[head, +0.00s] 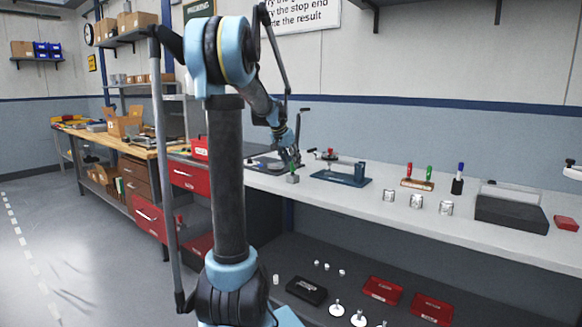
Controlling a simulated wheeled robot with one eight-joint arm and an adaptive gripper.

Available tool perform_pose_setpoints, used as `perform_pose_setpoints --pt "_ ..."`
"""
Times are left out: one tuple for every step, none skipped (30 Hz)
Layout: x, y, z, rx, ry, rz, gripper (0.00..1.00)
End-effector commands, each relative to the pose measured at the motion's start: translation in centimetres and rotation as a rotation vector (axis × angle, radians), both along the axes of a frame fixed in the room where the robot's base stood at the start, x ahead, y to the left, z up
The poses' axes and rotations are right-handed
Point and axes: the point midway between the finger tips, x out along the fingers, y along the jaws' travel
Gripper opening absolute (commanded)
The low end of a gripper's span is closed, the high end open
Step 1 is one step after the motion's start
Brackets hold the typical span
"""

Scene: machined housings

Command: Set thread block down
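A small grey block (292,179) with a green upright part (293,169) on top is at the front edge of the white bench, seemingly the thread block. My gripper (291,161) is directly above it, pointing down, with its fingertips close to the green part. The gripper is small and dark here, so I cannot tell whether its fingers are closed on the green part. I also cannot tell whether the block touches the bench top or hangs just above it.
A blue fixture (345,175) stands right of the block. Farther right are a wooden stand (417,184) with red and green handles, a blue-handled gauge (458,180), three metal housings (416,201) and a dark slab (512,211). A dark plate (264,164) lies behind left.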

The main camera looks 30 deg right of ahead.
Motion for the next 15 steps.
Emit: perform_pose_setpoints --pt "-0.2 0.5 0.9 0.000 0.000 0.001 0.38" --pt "-0.3 0.8 1.4 0.000 0.000 0.000 0.38" --pt "-0.5 1.2 2.1 0.000 0.000 0.000 0.38" --pt "-0.6 1.4 2.7 0.000 0.000 0.000 0.38" --pt "-0.7 1.7 3.2 0.000 0.000 0.000 0.38" --pt "-0.9 2.0 3.8 0.000 0.000 0.000 0.38" --pt "-1.0 2.3 4.3 0.000 0.000 0.000 0.38" --pt "-1.1 2.5 4.8 0.000 0.000 0.000 0.38" --pt "-1.2 2.8 5.3 0.000 0.000 0.001 0.38" --pt "-1.3 3.0 5.7 0.000 0.000 0.001 0.38" --pt "-1.4 3.2 6.1 0.000 0.000 0.000 0.38" --pt "-1.5 3.4 6.5 0.000 0.000 0.000 0.38" --pt "-1.5 3.6 6.8 0.000 0.000 -0.001 0.38" --pt "-1.6 3.7 7.0 0.000 0.000 -0.001 0.38" --pt "-1.6 3.8 7.3 0.000 0.000 -0.001 0.38"
